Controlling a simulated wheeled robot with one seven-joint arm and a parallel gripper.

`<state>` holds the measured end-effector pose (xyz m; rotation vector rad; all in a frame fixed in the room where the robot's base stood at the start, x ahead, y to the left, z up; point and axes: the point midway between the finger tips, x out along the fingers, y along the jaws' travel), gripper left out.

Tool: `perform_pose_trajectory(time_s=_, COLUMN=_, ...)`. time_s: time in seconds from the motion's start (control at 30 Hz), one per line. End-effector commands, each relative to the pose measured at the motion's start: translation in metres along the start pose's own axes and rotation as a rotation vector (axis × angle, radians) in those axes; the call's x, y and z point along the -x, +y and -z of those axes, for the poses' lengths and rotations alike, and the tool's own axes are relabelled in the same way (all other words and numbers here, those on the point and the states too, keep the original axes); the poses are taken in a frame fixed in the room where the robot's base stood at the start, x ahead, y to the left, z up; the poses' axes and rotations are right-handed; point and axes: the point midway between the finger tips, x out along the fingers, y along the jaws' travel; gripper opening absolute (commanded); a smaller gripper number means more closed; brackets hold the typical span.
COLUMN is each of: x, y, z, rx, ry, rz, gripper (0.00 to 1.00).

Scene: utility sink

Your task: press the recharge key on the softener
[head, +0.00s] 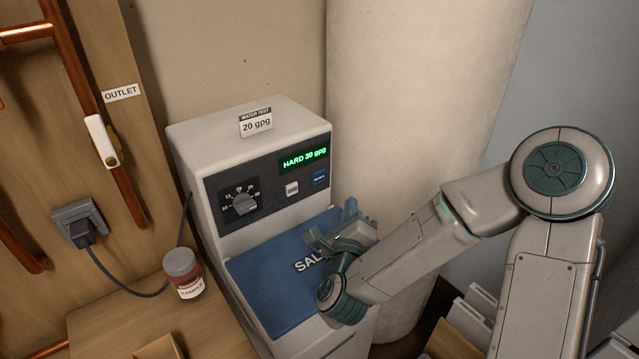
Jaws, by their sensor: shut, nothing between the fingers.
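The softener (250,150) is a white cabinet with a dark control panel. The panel carries a round dial (243,203), a green display (303,159) reading "HARD 30 gpg", a white key (292,189) and a blue key (320,178). The lettering on both keys is too small to read, so I cannot tell from it which is the recharge key. My gripper (331,228) is shut and empty over the blue salt lid (277,285), below and slightly right of the keys, apart from them. My gripper and wrist hide part of the lid.
A "20 gpg" water test card (256,124) is on the softener's top. A sample jar (183,273) stands on the wooden surface at left, near a plug and cord (82,228). A large pale cylinder (400,110) stands close behind at right. White boxes (470,315) are low at right.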

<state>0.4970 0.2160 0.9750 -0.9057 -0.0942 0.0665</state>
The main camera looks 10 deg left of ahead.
Motion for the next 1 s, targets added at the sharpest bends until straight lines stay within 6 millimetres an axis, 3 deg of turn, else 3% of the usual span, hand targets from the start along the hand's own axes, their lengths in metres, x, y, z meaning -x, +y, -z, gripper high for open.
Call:
perform_pose_trajectory(time_s=0.57, x=0.0, y=-0.002, z=0.002, rx=-0.055, ry=0.013, rz=0.034, gripper=0.0)
perform_pose_trajectory(time_s=1.0, x=-0.038, y=0.023, z=-0.027, rx=-0.056, ry=0.012, rz=0.032, gripper=0.0)
